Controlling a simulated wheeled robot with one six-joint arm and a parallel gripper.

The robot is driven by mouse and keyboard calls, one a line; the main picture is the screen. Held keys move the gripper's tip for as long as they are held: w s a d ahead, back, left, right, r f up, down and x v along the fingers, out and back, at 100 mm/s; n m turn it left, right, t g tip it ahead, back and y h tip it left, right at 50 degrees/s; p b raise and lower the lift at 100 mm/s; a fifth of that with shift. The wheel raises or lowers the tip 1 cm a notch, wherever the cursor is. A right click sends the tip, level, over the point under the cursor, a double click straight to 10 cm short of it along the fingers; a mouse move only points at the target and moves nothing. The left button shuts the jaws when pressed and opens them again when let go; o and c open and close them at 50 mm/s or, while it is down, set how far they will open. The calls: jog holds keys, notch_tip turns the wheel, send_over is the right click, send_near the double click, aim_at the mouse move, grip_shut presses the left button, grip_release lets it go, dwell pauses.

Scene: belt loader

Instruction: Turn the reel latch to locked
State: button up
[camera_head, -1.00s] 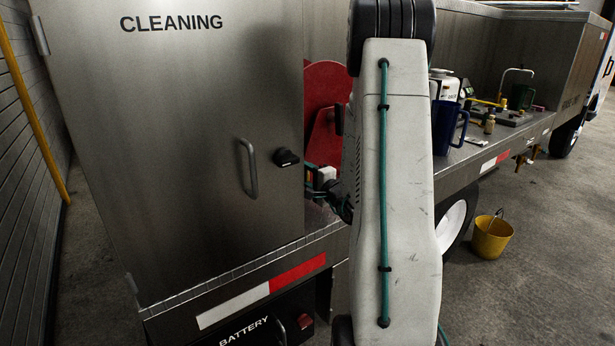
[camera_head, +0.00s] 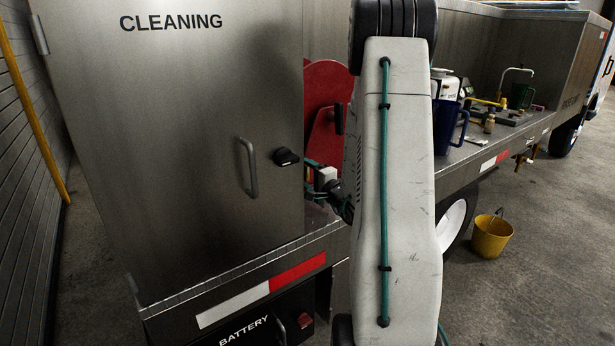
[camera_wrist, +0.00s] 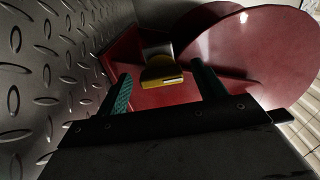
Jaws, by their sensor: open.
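The reel latch (camera_wrist: 162,72) is a small yellow piece with a metallic upper part, on a red bracket by the red reel (camera_wrist: 255,55) in the wrist view. My gripper (camera_wrist: 161,82) is open, its two teal fingers apart, one to each side of the latch in the picture. I cannot tell whether either finger touches it. In the head view the red reel (camera_head: 322,85) shows partly behind my arm, between the cleaning cabinet and the arm. My gripper there is largely hidden, with teal parts visible by the cabinet edge. The latch is not visible there.
The steel cleaning cabinet (camera_head: 190,130), with a handle (camera_head: 249,166) and black knob (camera_head: 287,157), stands close left of my gripper. A blue jug (camera_head: 447,128) and small items stand on the deck to the right. A yellow bucket (camera_head: 491,236) is on the floor.

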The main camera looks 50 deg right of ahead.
jog(key=v, duration=0.7)
jog(key=shift+s+a, duration=0.1)
jog(key=shift+s, duration=0.05)
dwell(0.3)
